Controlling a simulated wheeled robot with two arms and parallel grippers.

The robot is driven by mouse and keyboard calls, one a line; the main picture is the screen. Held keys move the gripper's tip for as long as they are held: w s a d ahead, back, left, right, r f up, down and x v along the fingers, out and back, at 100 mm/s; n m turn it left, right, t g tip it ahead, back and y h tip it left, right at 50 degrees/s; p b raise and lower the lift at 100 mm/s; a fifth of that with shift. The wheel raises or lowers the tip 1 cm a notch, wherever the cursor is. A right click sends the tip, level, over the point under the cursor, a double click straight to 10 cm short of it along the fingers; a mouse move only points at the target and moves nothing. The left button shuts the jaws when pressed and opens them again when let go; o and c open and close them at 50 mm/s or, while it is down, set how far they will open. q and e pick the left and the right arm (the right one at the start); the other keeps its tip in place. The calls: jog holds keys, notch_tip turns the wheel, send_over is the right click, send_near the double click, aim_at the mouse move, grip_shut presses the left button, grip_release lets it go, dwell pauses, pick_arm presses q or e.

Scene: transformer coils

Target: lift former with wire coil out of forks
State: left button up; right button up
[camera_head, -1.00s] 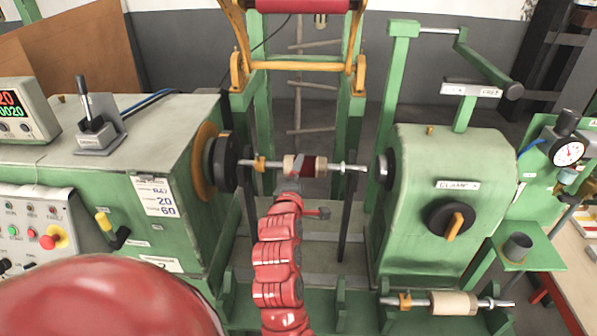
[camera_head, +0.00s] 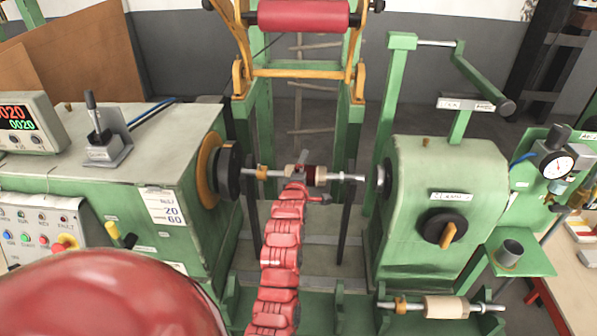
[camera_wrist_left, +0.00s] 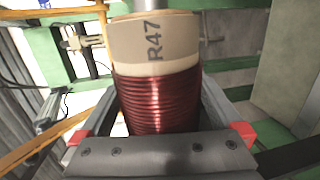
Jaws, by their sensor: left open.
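The former with wire coil (camera_head: 315,176) lies level on its shaft between the dark uprights of the forks (camera_head: 346,215). In the left wrist view the former (camera_wrist_left: 155,48) is cream, marked R47, with dark red wire (camera_wrist_left: 158,98) wound around it. My left gripper (camera_head: 301,168) is at the former and partly covers it in the head view. In the left wrist view its open fingers (camera_wrist_left: 158,105) stand on both sides of the coil. Whether they touch it is not clear. My right gripper is not in view.
The machine's left headstock with an orange-rimmed disc (camera_head: 208,172) and the green clamp housing (camera_head: 455,165) flank the shaft closely. A second former (camera_head: 446,307) lies on a holder at front right. A red roller (camera_head: 303,15) hangs above at the back.

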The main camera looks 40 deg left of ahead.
pick_arm(q)
jog(key=shift+f, duration=0.1)
grip_shut()
dwell(0.5)
